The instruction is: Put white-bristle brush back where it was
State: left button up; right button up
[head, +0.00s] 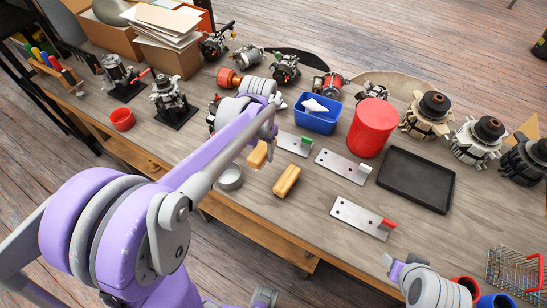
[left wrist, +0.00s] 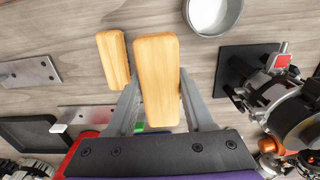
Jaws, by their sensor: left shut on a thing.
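My left gripper (left wrist: 158,92) is shut on a brush with a pale wooden block handle (left wrist: 157,65); in the head view this brush (head: 257,154) shows below the gripper. Its bristles are hidden in both views, so their colour cannot be told. A second wooden brush (head: 287,180) lies on the workbench (head: 330,245) nearby; it also shows in the left wrist view (left wrist: 113,58), left of the held one. Part of my right arm shows at the lower right of the head view; the state of its gripper is unclear.
A grey round dish (head: 229,178) is left of the brushes. Metal plates (head: 362,218) with coloured ends lie to the right, near a blue bin (head: 318,116), a red canister (head: 371,128) and a black tray (head: 416,179). Alternators stand along the back. Bare bench lies toward the front.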

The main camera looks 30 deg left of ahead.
pick_arm(q)
jog(key=shift+w+f, duration=0.1)
jog(key=shift+f, duration=0.25)
send_over(264, 176)
notch_tip(264, 176, down, 5)
jog(key=shift+a+f, duration=0.1)
jog(key=shift+f+b, duration=0.35)
jog(key=shift+f, duration=1.65)
jog(key=shift+f, duration=0.25)
jog(key=o, duration=1.2)
jog(key=shift+r, duration=0.1)
jog(key=shift+r, duration=0.1)
